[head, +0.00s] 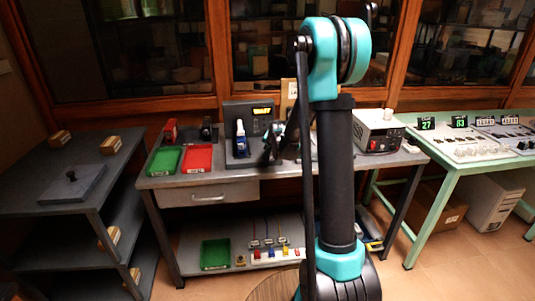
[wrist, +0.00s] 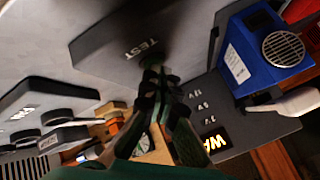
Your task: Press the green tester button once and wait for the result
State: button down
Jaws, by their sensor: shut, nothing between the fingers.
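The tester (head: 250,112) is a dark grey box on the workbench in the head view, with a small lit amber display. In the wrist view its grey panel (wrist: 105,42) carries the word TEST, with a dark green button (wrist: 147,61) beside it, partly hidden by my fingertips. My gripper (wrist: 155,74) is shut and empty, its tips at or very near the button; I cannot tell whether they touch. The lit display (wrist: 220,146) shows letters starting "WA", cut off by my finger. A blue device (wrist: 262,52) with a round grille sits by the tester.
A green tray (head: 164,160) and a red tray (head: 198,157) lie left of the tester on the workbench (head: 208,181). A grey instrument (head: 378,130) stands on its right. A dark shelf unit (head: 40,170) is at far left, a pale green table (head: 470,160) at right.

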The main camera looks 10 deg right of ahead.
jog(key=shift+r, duration=0.85)
jog(key=shift+r, duration=2.5)
jog(key=s+d+f+n+g, duration=0.1)
jog(key=s+f+n, duration=0.1)
jog(key=s, duration=1.1)
jog(key=s+d+f+n+g, duration=0.1)
jog(key=s+f+n+g, duration=0.1)
jog(key=s, duration=1.2)
jog(key=s+d+f+n+g+h, duration=0.1)
jog(key=s+f, duration=0.5)
jog(key=s, duration=0.8)
jog(key=d+n+g, duration=0.1)
jog(key=n, duration=0.1)
jog(key=shift+n, duration=0.4)
